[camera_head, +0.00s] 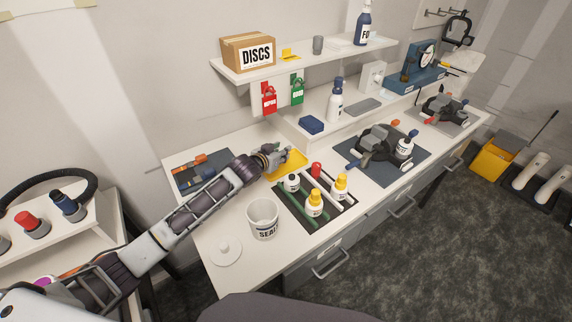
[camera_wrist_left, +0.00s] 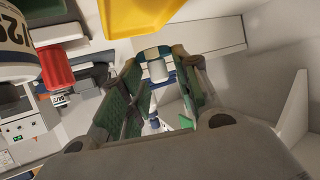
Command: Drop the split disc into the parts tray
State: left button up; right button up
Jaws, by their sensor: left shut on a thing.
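My left gripper (camera_head: 273,155) reaches in from the left and is at the yellow parts tray (camera_head: 293,165), close to its left rim. In the left wrist view, the two green-padded fingers (camera_wrist_left: 158,75) are shut on a small pale and dark thing between their tips, taken as the split disc (camera_wrist_left: 158,70); its outline and any split are hard to make out. The yellow tray also shows at the top of the left wrist view (camera_wrist_left: 140,14). In the head view the gripper hides the disc and part of the tray. My right gripper is not in view.
A dark rack (camera_head: 322,212) with yellow-capped bottles and a red-topped one stands in front of the tray. A white SEALS tub (camera_head: 262,218) is nearer. A blue mat (camera_head: 190,180) lies left, a black device (camera_head: 378,146) right. The shelf (camera_head: 300,66) overhangs behind.

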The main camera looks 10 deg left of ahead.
pick_arm(q)
jog(key=o, duration=0.8)
jog(key=shift+s, duration=0.15)
jog(key=shift+v, duration=5.9)
